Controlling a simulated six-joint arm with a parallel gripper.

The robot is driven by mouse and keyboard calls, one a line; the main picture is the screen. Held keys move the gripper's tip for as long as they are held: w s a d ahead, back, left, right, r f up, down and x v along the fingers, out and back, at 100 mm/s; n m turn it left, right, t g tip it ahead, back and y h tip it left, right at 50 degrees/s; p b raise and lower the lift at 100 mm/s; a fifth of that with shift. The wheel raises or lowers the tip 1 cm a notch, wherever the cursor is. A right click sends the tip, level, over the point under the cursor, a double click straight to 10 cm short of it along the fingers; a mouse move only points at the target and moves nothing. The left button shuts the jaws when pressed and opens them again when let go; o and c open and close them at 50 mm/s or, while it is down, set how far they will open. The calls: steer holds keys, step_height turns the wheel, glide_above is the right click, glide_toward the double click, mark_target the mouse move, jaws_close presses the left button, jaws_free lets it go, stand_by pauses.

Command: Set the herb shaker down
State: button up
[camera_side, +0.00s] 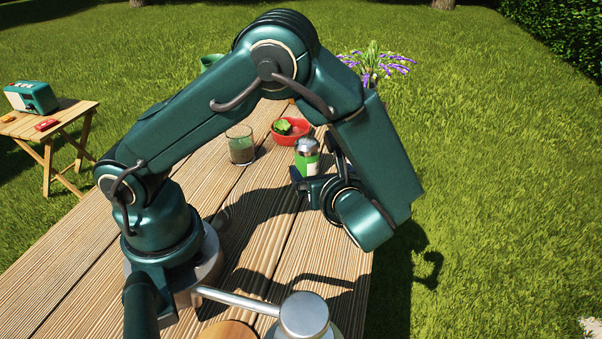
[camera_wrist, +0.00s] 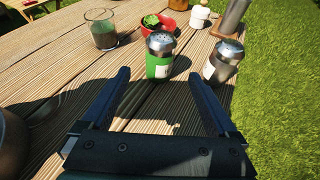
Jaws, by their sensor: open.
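The herb shaker, likely the green one with a metal cap (camera_wrist: 159,66), stands upright on the wooden table. It also shows in the side view (camera_side: 307,166), partly behind my wrist. My gripper (camera_wrist: 158,76) is open and empty. In the wrist view its two fingers point toward the green shaker, which stands just past the fingertips and is apart from both. A second shaker with a metal cap and a pale label (camera_wrist: 223,62) stands to the right of the green one, beyond the right fingertip. In the side view my fingers are mostly hidden.
A glass with dark contents (camera_side: 240,148) and a red bowl with greens (camera_side: 297,129) stand behind. A white pot (camera_wrist: 200,17) is farther back. A metal vessel with a long handle (camera_side: 303,314) is in the foreground. The table's right edge is close to the second shaker.

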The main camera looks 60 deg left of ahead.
steer(key=shift+v, duration=0.75)
steer(key=s+d+r+n+h, duration=0.1)
steer(key=s+r+n+h, duration=0.3)
steer(key=n, duration=0.6)
steer(key=s+d+r+n+t+h, duration=0.1)
steer(key=s+d+r+n+h, duration=0.1)
steer(key=s+r+n+h, duration=0.3)
steer(key=s+n+h, duration=0.1)
steer(key=n+h, duration=0.2)
steer(key=n, duration=0.3)
steer(key=shift+s+d+n+h, duration=0.3)
steer(key=shift+h, duration=0.1)
